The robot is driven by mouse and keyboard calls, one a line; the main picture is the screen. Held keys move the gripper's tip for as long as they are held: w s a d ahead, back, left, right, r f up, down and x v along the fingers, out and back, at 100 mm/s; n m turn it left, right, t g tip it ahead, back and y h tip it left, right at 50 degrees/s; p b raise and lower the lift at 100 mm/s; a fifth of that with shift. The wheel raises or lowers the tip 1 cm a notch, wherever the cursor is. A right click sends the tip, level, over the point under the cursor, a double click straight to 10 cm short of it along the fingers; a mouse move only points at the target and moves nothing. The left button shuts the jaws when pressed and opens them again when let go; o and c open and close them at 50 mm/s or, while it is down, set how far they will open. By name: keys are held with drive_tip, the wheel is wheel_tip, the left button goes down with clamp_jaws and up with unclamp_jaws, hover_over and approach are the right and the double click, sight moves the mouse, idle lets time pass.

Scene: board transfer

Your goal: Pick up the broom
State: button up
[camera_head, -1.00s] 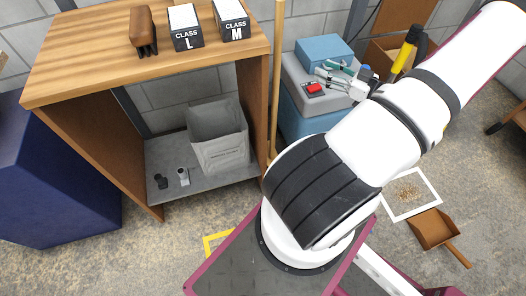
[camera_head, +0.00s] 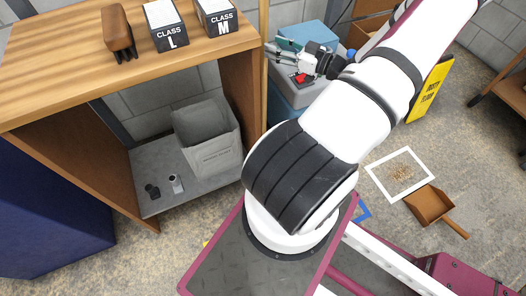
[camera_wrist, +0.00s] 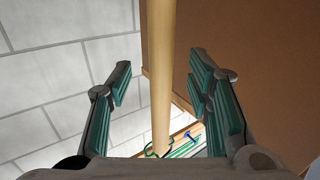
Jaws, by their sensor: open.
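The broom shows as a thin upright wooden handle (camera_head: 263,75) beside the right side of the wooden shelf unit; its lower end is hidden. My gripper (camera_head: 281,49) is just right of the handle, its teal-padded fingers pointing left towards it. In the wrist view the handle (camera_wrist: 160,70) runs up the middle, between the two spread fingers of my gripper (camera_wrist: 160,82). There is a visible gap on both sides, and neither finger appears to touch it.
The shelf unit (camera_head: 60,65) stands close left of the handle, carrying card boxes (camera_head: 168,28) and a brown brush (camera_head: 118,32). A grey bin (camera_head: 210,140) sits on its lower shelf. Grey and blue boxes (camera_head: 290,95) stand behind my gripper. A dustpan (camera_head: 430,205) lies on the floor at right.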

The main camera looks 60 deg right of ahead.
drive_tip(key=w, duration=0.1)
drive_tip(key=w+b, duration=0.1)
drive_tip(key=w, duration=0.3)
drive_tip(key=shift+a+f, duration=0.15)
drive_tip(key=shift+f, duration=0.25)
clamp_jaws()
